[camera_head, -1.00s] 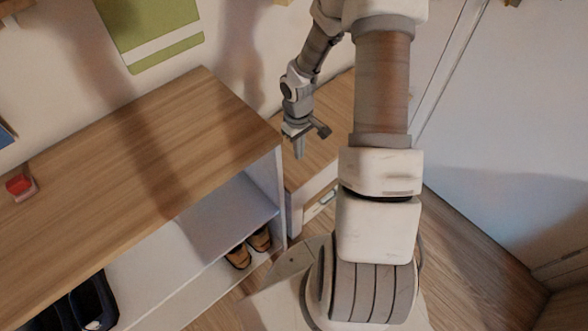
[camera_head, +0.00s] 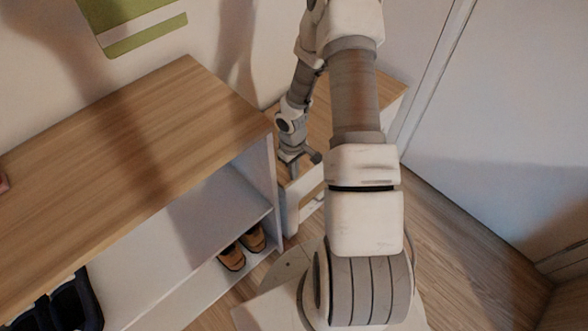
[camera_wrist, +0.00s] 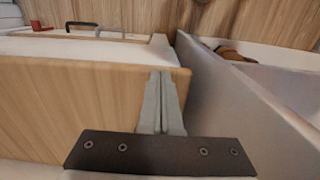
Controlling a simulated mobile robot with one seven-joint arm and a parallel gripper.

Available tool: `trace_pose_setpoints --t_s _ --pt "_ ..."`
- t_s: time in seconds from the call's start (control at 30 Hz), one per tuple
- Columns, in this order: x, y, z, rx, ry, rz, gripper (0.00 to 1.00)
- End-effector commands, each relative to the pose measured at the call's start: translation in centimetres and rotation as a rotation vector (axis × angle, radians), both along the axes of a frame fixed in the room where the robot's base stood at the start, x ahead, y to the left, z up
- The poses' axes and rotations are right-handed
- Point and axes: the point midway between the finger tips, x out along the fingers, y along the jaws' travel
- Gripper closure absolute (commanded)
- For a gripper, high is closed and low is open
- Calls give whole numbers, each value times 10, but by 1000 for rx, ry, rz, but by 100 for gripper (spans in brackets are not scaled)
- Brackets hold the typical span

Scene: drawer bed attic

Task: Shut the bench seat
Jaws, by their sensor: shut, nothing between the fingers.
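The bench seat appears to be the wood-topped unit with a white front (camera_head: 393,96), partly hidden behind my arm in the head view. Its wooden top (camera_wrist: 80,100) fills the left of the wrist view and looks flat or nearly flat; I cannot tell if a gap is left under it. My gripper (camera_head: 293,172) is shut and empty, at the end of the top nearest the shoe shelf. In the wrist view my fingertips (camera_wrist: 166,78) point down at the corner of the top; I cannot tell if they touch it.
A taller shoe shelf (camera_head: 140,130) with a wooden top stands left of the bench, its white side panel (camera_wrist: 225,95) close beside my fingers. Brown shoes (camera_head: 243,246) sit inside it. Wooden floor (camera_head: 460,260) is clear at right.

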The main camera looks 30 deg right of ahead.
Motion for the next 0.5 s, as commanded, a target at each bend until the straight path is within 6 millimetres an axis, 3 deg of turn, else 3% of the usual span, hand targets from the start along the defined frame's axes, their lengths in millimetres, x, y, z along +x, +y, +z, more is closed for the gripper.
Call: trace_pose_setpoints --t_s 0.27,0.5 --pt "0 0 -1 0 0 0 100" --pt "-2 -1 -27 0 2 0 100"
